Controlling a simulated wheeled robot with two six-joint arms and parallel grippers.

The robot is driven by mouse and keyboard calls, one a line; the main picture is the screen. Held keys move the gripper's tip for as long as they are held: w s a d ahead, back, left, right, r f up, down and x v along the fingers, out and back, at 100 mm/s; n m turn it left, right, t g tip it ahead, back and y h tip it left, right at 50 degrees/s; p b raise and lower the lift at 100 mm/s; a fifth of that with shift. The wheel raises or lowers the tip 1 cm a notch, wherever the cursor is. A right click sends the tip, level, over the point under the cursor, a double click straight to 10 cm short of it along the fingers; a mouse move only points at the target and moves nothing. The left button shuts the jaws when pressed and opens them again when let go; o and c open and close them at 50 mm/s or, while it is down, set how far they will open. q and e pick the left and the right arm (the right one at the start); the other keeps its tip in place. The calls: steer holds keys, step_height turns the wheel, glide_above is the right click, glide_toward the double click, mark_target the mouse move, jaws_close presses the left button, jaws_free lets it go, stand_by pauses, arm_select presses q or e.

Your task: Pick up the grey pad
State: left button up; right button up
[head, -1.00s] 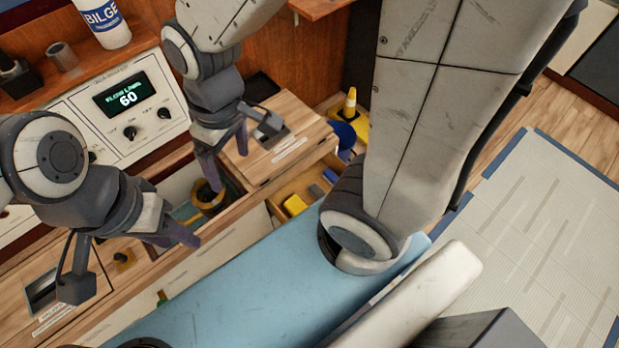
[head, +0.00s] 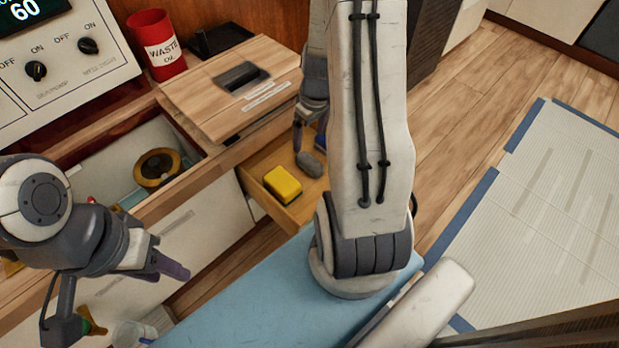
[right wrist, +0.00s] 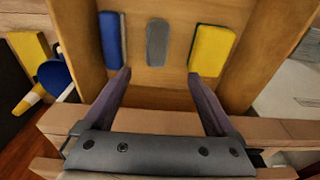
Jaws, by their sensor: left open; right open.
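The grey pad (right wrist: 158,42) lies flat in an open wooden drawer, between a blue pad (right wrist: 111,40) and a yellow sponge (right wrist: 212,50) in the right wrist view. In the head view the grey pad (head: 310,164) shows beside the yellow sponge (head: 283,185). My right gripper (right wrist: 160,74) is open over the drawer, its fingers pointing toward the grey pad and either side of its line, with nothing between them. In the head view it is partly hidden behind my arm. My left gripper (head: 170,262) is open and empty at the lower left, away from the pad.
The drawer's wooden walls (right wrist: 260,55) flank the pads closely. A wooden lid (head: 228,85) covers the counter behind. Another open compartment holds a roll of tape (head: 158,168). A red waste cup (head: 158,45) stands on the counter.

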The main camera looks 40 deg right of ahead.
mark_target(310, 160)
steer(key=shift+s+d+f+b, duration=0.1)
steer(key=shift+d+f+b, duration=0.15)
steer(key=shift+f, duration=0.35)
steer(key=shift+s+d+f+b, duration=0.15)
steer(key=shift+d+f, duration=0.1)
steer(key=shift+f, duration=0.3)
steer(key=f+b, duration=0.2)
steer(key=f, duration=0.1)
steer(key=f+b, duration=0.1)
steer(key=shift+w+f, duration=0.4)
steer(key=f+b, duration=0.2)
steer(key=f, duration=0.1)
steer(key=f+b, duration=0.2)
steer(key=shift+w+a, duration=0.15)
steer(key=shift+a, duration=0.1)
arm_select(q)
step_height(310, 160, down, 8)
steer(key=shift+f, duration=0.25)
arm_select(e)
steer(key=shift+r, duration=0.15)
steer(key=c, duration=1.4)
